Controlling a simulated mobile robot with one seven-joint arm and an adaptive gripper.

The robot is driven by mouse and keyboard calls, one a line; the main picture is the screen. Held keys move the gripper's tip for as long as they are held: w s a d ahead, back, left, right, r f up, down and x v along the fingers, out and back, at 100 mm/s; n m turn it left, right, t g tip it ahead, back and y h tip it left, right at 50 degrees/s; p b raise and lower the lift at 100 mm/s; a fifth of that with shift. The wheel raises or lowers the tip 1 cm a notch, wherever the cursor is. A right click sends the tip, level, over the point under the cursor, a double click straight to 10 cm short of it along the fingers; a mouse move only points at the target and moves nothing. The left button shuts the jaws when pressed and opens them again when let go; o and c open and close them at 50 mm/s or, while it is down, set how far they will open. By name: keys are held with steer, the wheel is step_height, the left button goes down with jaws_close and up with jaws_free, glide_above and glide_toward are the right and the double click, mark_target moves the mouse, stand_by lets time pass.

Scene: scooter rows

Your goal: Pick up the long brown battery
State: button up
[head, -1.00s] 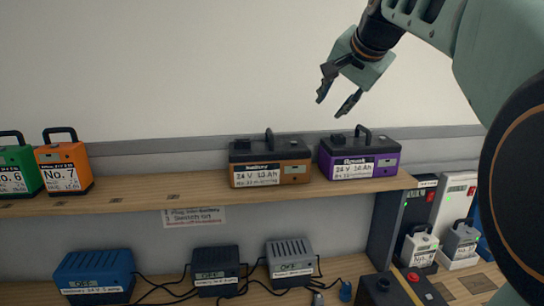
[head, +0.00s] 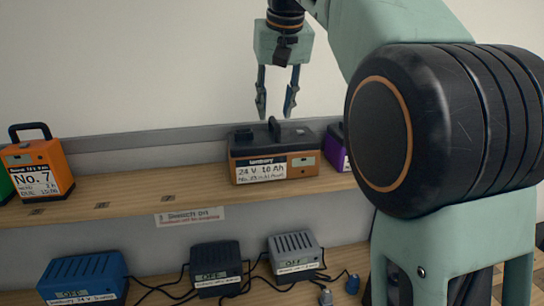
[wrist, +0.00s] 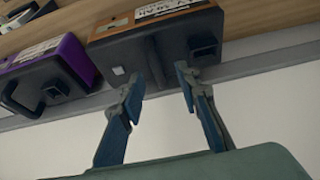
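The long brown battery (head: 272,157) stands on the wooden shelf in the head view, with a black top, a carrying handle and a white label reading 24 V. My gripper (head: 276,112) is open, pointing down just above the battery's top. In the wrist view the brown battery (wrist: 120,32) fills the upper middle, its dark handle running up between the open fingers (wrist: 158,85). I cannot tell whether the fingertips touch it.
A purple battery (head: 337,148) stands just right of the brown one, partly behind my arm; it also shows in the wrist view (wrist: 72,58). An orange battery (head: 38,170) stands at the left. Chargers with cables, including a blue one (head: 84,278), sit on the lower shelf.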

mark_target(274, 119)
steer(key=shift+w+x, duration=0.15)
steer(key=shift+x, duration=1.25)
steer(key=shift+w+x, duration=0.1)
steer(key=shift+x, duration=1.25)
steer(key=shift+d+r, duration=0.1)
steer(key=shift+d, duration=0.05)
steer(key=shift+c, duration=0.6)
jaws_close()
steer(key=shift+w+r, duration=0.1)
steer(key=shift+r, duration=0.1)
